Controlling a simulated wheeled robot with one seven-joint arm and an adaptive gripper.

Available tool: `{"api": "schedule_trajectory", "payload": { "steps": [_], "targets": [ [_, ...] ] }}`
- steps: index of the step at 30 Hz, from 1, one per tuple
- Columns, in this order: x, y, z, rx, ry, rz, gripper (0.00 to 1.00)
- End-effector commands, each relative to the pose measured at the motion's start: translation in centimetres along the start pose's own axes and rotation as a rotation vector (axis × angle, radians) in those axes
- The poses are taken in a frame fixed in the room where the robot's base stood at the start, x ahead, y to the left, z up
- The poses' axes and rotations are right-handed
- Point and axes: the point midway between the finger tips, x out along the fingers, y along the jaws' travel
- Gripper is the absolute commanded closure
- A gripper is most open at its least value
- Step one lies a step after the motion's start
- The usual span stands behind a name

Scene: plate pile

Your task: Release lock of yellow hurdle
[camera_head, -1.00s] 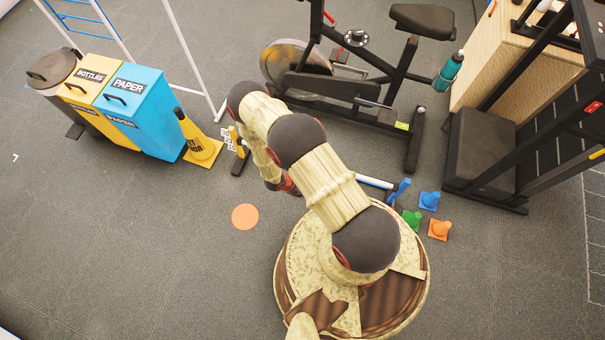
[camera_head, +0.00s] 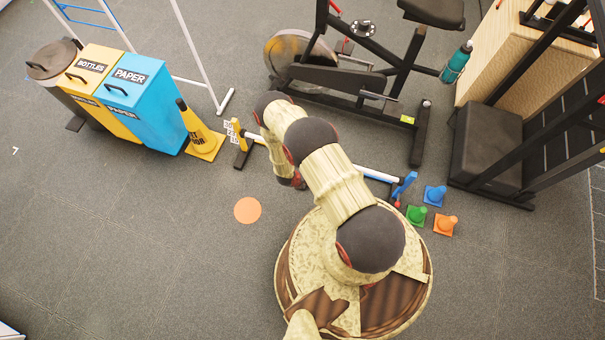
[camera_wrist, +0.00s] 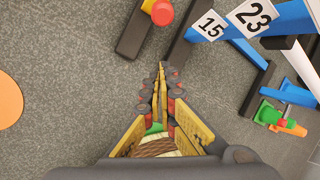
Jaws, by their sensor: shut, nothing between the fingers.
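The yellow hurdle's upright (camera_head: 237,132) stands on a black foot (camera_head: 243,155) left of my arm in the head view. In the wrist view, part of the yellow upright (camera_wrist: 147,7) shows at the top edge beside a round red knob (camera_wrist: 162,12), with the black foot (camera_wrist: 134,32) below left. My gripper (camera_wrist: 162,66) is shut and empty, its tips below the red knob in the picture and apart from it. In the head view my arm hides the gripper's fingers. Whether the lock is released cannot be told.
A blue upright (camera_head: 405,186) and white-blue bar (camera_head: 374,173) stand right of my arm. Blue (camera_head: 434,195), green (camera_head: 416,215) and orange (camera_head: 446,225) cones lie beyond. Number cards (camera_wrist: 210,25) show near the gripper.

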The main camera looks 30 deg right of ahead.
Motion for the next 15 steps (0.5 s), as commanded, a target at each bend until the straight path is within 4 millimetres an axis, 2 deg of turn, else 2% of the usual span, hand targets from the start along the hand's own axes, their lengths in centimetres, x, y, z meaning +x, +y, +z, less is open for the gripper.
{"api": "schedule_trajectory", "payload": {
  "steps": [1,4,9,15],
  "targets": [
    [1.5,0.1,-0.2,0.002,0.001,-0.001,1.00],
    [3.3,0.1,-0.2,0.003,0.001,-0.001,1.00],
    [2.2,0.1,2.5,0.003,-0.003,0.001,1.00],
    [1.6,0.0,3.7,0.003,-0.001,0.000,1.00]
  ]
}}
